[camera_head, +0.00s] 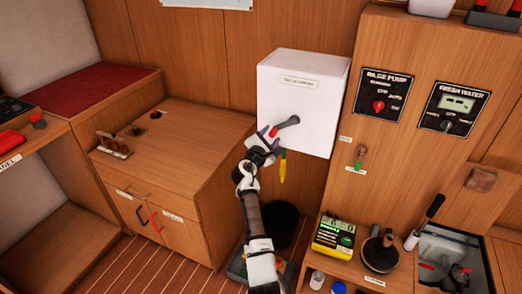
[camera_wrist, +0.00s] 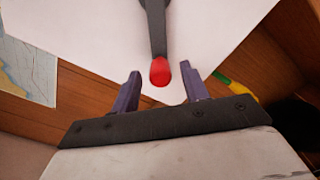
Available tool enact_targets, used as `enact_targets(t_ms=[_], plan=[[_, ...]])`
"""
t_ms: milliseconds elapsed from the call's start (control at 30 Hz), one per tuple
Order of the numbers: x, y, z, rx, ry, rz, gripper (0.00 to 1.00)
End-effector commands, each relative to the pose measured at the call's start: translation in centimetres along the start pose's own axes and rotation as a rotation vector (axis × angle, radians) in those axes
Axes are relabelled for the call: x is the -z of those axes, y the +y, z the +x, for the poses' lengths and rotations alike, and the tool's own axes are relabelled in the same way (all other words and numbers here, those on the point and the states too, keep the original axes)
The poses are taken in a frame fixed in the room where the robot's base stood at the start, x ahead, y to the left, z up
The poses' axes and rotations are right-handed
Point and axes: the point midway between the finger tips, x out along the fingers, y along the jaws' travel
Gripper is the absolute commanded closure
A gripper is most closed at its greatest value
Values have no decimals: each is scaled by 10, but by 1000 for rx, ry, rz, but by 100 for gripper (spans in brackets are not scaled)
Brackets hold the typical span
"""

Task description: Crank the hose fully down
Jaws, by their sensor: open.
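A white box (camera_head: 310,85) with a small label is mounted on the wooden wall in the head view. A dark crank handle (camera_head: 288,122) with a red tip sits on its front face. In the wrist view the dark crank arm (camera_wrist: 155,30) comes down from the top and ends in a red knob (camera_wrist: 160,72). My gripper (camera_head: 268,136) is open, with the knob between and slightly beyond its two fingertips (camera_wrist: 163,80). I cannot tell whether either finger touches it. A yellow-green hose end (camera_head: 283,166) hangs below the box; its yellow-green part also shows in the wrist view (camera_wrist: 236,88).
A black bucket (camera_head: 280,222) stands on the floor below the box. A wooden cabinet (camera_head: 175,150) is to the left of my arm. Bilge pump (camera_head: 380,98) and fresh water (camera_head: 455,108) panels are on the right wall. A shelf with a green-labelled box (camera_head: 335,235) is at lower right.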

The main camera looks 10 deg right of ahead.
Motion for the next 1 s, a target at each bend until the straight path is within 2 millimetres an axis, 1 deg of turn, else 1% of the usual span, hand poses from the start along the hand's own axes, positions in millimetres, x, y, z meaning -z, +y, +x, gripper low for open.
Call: enact_targets(t_ms=[33, 400, 600, 767, 1000], plan=[[1, -2, -9, 0, 2, 3, 55], [2, -2, -80, 0, 3, 2, 55], [1, -2, -109, 1, 1, 2, 55], [1, -1, -119, 2, 1, 0, 55], [0, 0, -120, 2, 1, 0, 55]])
